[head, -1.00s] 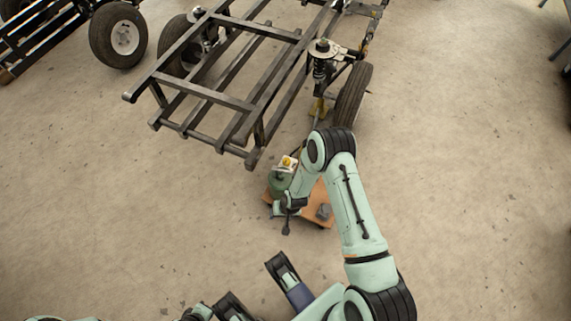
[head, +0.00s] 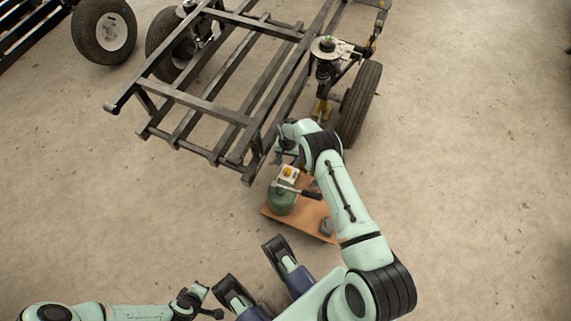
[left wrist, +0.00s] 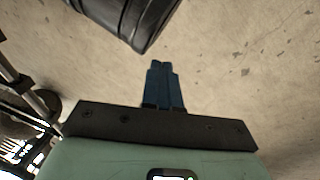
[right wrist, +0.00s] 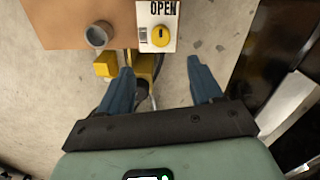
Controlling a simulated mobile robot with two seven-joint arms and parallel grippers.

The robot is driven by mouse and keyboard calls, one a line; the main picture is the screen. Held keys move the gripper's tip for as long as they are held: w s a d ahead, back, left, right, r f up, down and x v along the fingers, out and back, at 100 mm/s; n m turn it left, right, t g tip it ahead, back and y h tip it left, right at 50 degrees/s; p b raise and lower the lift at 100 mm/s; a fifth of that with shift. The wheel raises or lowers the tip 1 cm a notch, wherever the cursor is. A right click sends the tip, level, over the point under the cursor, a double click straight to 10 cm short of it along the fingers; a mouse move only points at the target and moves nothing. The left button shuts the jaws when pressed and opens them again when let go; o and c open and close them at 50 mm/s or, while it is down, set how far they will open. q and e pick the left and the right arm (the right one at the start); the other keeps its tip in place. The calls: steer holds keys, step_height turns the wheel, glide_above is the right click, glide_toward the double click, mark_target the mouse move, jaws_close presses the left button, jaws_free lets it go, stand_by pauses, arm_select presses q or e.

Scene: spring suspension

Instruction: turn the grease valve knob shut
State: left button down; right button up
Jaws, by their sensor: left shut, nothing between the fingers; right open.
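The yellow grease valve knob (right wrist: 161,37) sits on a white plate (right wrist: 145,18) marked OPEN, with a small mark on its face. In the head view the knob (head: 287,172) is on top of the green grease canister (head: 281,198). My right gripper (right wrist: 160,68) is open and empty. Its fingers lie either side of the knob's line in the right wrist view, with the knob beyond the tips and untouched. In the head view the right gripper (head: 279,157) is beside the knob, partly hidden by its own arm. My left gripper (left wrist: 162,66) is shut and empty, over bare floor.
The canister stands on an orange-brown board (head: 313,225) with a grey piece (head: 326,226). The dark trailer frame (head: 240,170) is close beside the right gripper, and a wheel (head: 360,103) stands beyond it. The floor to the right is clear.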

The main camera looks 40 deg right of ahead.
mark_target(287, 171)
step_height(287, 171, down, 13)
steer(key=b, duration=0.5)
steer(key=shift+r+b, duration=0.1)
steer(key=shift+b, duration=0.2)
arm_select(q)
steer(key=s+a+f+g, duration=0.2)
steer(key=s+f+g, duration=0.2)
steer(key=s+f, duration=0.4)
steer(key=shift+s+f+n, duration=0.25)
steer(key=shift+s+n, duration=0.15)
steer(key=shift+s, duration=1.15)
arm_select(e)
steer(key=shift+f, duration=0.4)
steer(key=c, duration=1.1)
